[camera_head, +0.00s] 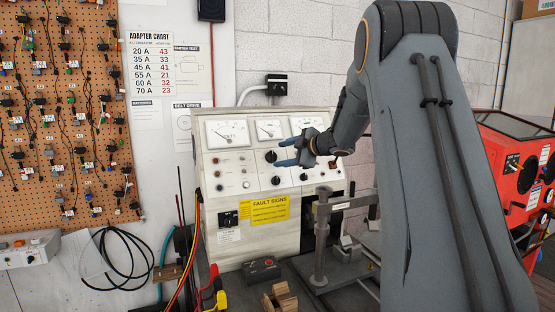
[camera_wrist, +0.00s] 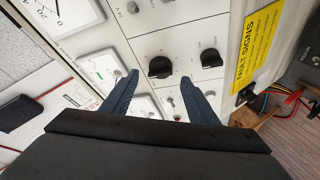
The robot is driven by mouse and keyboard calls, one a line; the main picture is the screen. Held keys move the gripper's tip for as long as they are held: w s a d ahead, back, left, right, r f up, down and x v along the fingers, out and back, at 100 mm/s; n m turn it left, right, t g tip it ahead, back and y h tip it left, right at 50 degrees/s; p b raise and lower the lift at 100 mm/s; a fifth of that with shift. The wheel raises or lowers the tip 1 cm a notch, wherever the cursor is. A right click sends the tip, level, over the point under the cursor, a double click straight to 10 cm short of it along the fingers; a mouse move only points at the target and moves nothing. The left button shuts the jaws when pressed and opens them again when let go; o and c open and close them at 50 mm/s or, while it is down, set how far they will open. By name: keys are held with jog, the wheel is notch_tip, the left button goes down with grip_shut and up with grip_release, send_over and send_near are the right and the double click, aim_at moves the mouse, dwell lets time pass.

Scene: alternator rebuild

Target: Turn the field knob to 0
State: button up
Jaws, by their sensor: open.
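The test bench panel (camera_head: 237,170) carries several black knobs. My gripper (camera_head: 278,153) is open in front of the panel, fingers pointing at it. An upper black knob (camera_head: 271,155) shows just left of the fingertips, and a lower knob (camera_head: 276,180) sits below it. In the wrist view my open gripper (camera_wrist: 160,77) has one finger on each side, with a larger black knob (camera_wrist: 160,67) just beyond the gap between the tips. A second black knob (camera_wrist: 210,58) lies to its right. I see no contact. The labels and the field knob's setting are too small to read.
White-faced meters (camera_head: 227,133) line the panel top. A yellow fault sign (camera_head: 269,210) is below the knobs. A metal stand (camera_head: 321,240) rises in front of the panel at lower right. A red cabinet (camera_head: 515,160) stands far right. Cables hang at left.

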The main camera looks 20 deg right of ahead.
jog(key=shift+b+v, duration=0.45)
jog(key=shift+v, duration=1.55)
jog(key=s+a+f+m+g+h, duration=0.3)
jog(key=s+a+f+m+h, duration=0.3)
jog(key=s+a+f+m, duration=0.5)
jog(key=s+a+f+m+g, duration=0.1)
jog(key=s+a+f+g, duration=0.15)
jog(key=s+f, duration=0.45)
jog(key=s+a+f+m+g+y, duration=0.15)
jog(key=s+a, duration=0.25)
jog(key=s, duration=0.7)
jog(key=s+a+f+m+g+h, duration=0.1)
jog(key=s+a+f+m+g, duration=0.15)
jog(key=s+f, duration=0.45)
jog(key=s+f+b, duration=0.1)
jog(key=s+f+g+b, duration=0.1)
jog(key=f+b, duration=0.1)
jog(key=s+f+g+b, duration=0.1)
jog(key=f+b, duration=0.1)
jog(key=shift+a+n+y, duration=0.25)
jog(key=shift+a+n, duration=0.05)
jog(key=shift+a, duration=0.05)
